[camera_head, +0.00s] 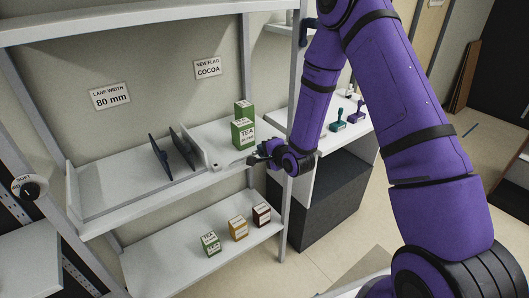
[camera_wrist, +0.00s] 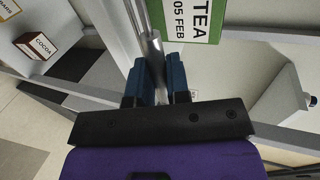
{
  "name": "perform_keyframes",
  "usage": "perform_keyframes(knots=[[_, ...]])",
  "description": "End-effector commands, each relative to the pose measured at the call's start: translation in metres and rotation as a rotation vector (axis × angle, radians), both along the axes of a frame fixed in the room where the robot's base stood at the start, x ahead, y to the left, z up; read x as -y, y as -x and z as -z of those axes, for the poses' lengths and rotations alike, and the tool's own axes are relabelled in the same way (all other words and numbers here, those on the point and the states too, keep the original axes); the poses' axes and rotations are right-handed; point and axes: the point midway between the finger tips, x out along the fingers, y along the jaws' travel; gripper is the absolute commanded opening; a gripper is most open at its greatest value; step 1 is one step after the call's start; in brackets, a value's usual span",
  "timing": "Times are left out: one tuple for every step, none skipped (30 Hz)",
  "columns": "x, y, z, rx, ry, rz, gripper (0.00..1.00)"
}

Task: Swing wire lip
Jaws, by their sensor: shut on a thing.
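My gripper (camera_head: 257,158) is at the front edge of the upper shelf, at its right end. In the wrist view my gripper's two blue fingers (camera_wrist: 160,80) are shut on a grey metal rod (camera_wrist: 153,48), which looks like part of the wire lip. In the head view a thin pale stretch of the wire lip (camera_head: 235,163) runs left from my gripper along the shelf front; its far end is hard to make out. A green tea box (camera_head: 243,135) stands just behind the gripper, and it shows close up in the wrist view (camera_wrist: 195,20).
Another green box (camera_head: 244,110) stands behind the tea box. Dark dividers (camera_head: 160,158) and a white panel (camera_head: 200,150) stand upright on the upper shelf (camera_head: 120,190). The lower shelf holds green, yellow and dark red boxes (camera_head: 238,229). A shelf post (camera_head: 286,215) is close right of my gripper.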

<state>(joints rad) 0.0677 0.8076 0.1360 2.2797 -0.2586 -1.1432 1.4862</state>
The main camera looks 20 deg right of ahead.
Motion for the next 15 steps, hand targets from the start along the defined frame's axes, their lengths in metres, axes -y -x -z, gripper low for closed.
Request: perform_keyframes(knots=[[0.000,0.000,0.000,0.001,0.000,0.000,0.00],[0.000,-0.001,-0.001,0.001,0.000,0.000,0.00],[-0.001,-0.002,-0.002,0.002,-0.001,0.000,0.00],[-0.001,-0.003,-0.003,0.002,-0.001,0.000,0.00],[-0.002,-0.005,-0.004,0.003,-0.001,0.000,0.00],[-0.002,-0.007,-0.006,0.003,-0.001,0.000,0.00],[-0.003,-0.008,-0.007,0.003,-0.001,-0.001,0.00],[-0.004,-0.010,-0.008,0.003,-0.001,-0.001,0.00],[-0.004,-0.012,-0.010,0.003,-0.001,-0.001,0.00],[-0.004,-0.012,-0.010,0.002,-0.001,-0.001,0.00],[-0.005,-0.013,-0.010,0.002,-0.001,-0.001,0.00],[-0.005,-0.013,-0.010,0.001,-0.001,-0.001,0.00],[-0.005,-0.013,-0.010,0.001,-0.001,-0.001,0.00],[-0.005,-0.013,-0.010,0.001,-0.001,-0.001,0.00],[-0.005,-0.013,-0.010,0.001,-0.001,-0.001,0.00]])
